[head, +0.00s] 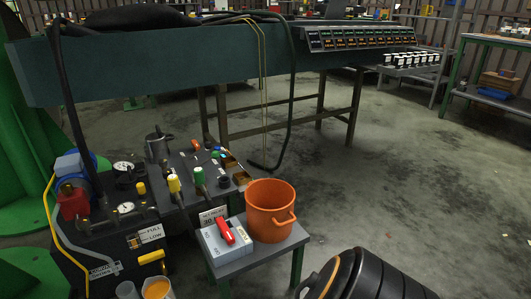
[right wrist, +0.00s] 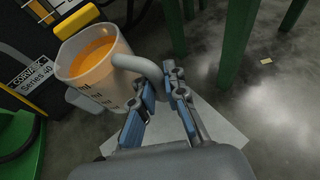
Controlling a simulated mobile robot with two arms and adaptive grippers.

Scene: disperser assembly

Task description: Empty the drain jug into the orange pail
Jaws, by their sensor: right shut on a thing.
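The drain jug (right wrist: 95,75) is a pale, translucent jug with dark markings and orange liquid inside. In the head view it shows at the bottom edge (head: 158,289), partly cut off, below a yellow valve handle (head: 151,257). My right gripper (right wrist: 161,84) is shut on the jug's grey handle in the right wrist view. The jug is tilted in that picture; I cannot tell its true tilt. The orange pail (head: 270,211) stands upright on a small green-legged table, right of the jug. Its inside bottom is hidden. My left gripper is in neither view.
A grey box with a red handle (head: 225,232) sits beside the pail on the small table (head: 262,262). The hydraulic unit with gauges (head: 124,168) and valves stands behind the jug. A pale flat sheet (right wrist: 215,130) lies below my right gripper.

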